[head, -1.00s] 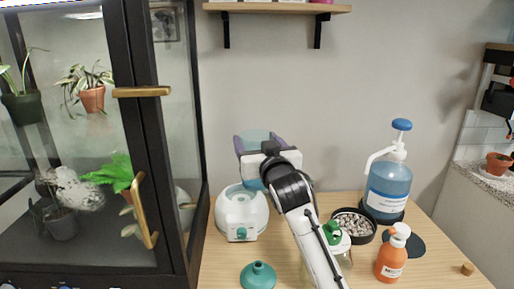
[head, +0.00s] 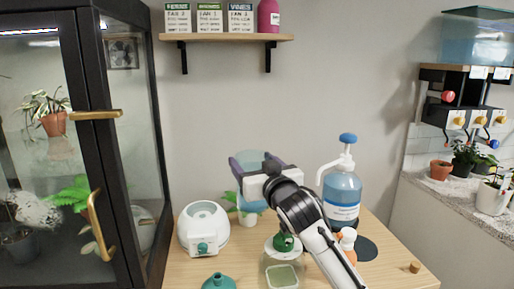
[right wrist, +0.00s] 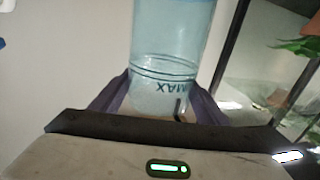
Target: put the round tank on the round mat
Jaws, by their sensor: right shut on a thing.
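The round tank (head: 251,203) is a translucent blue vessel, held up in the air above the table in the head view. My right gripper (head: 254,168) is shut on it, with its purple fingers on either side. In the right wrist view the tank (right wrist: 168,55) sits between the fingers, and MAX lettering shows on its wall. My left gripper is not in view.
A white round base unit (head: 204,230) stands on the table at left. The blue pump bottle (head: 342,198) and an orange bottle, mostly hidden by my arm, stand beside the mat. A glass jar (head: 283,272), a green funnel-like piece (head: 219,282) and a cork (head: 414,267) are near the front.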

